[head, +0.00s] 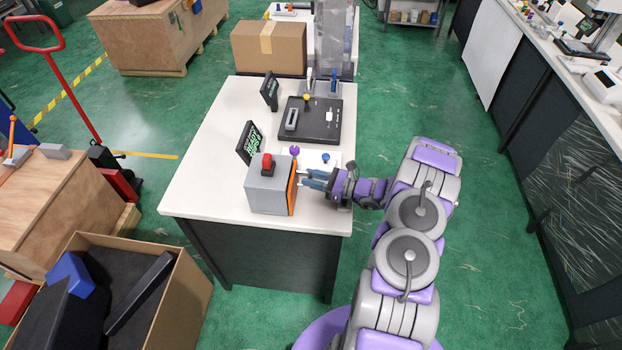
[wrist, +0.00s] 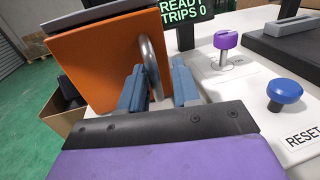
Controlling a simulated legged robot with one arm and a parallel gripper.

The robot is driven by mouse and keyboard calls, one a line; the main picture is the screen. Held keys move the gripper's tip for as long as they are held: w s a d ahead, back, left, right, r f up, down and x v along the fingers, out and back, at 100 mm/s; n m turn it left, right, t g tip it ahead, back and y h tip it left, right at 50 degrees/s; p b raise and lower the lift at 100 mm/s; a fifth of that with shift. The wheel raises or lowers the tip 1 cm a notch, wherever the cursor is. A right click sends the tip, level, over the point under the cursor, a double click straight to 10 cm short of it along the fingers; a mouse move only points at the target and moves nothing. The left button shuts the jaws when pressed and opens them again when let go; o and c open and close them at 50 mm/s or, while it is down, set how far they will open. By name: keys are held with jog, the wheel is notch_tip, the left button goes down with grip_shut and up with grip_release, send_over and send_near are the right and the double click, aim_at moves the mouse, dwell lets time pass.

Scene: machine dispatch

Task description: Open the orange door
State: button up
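The orange door (head: 292,189) is on the right side of a grey box (head: 268,189) with a red button on top. The door looks shut against the box. In the wrist view the orange door (wrist: 100,62) fills the upper left and carries a curved metal handle (wrist: 150,62). My gripper (head: 312,179) is at the door's right side. Its two blue fingers, in the wrist view (wrist: 160,86), are apart, with the lower part of the handle between them. The handle is nearer the left finger; I cannot tell whether they touch.
A purple knob (wrist: 227,40) and a blue RESET button (wrist: 284,92) stand on a white panel close to my gripper. A small READY display (head: 250,141) is behind the box. An open carton (head: 180,300) stands on the floor at lower left.

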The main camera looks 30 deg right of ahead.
jog(key=shift+w+a+r, duration=0.1)
jog(key=shift+w+a, duration=0.05)
jog(key=shift+a, duration=0.5)
jog(key=shift+d, duration=0.25)
grip_shut()
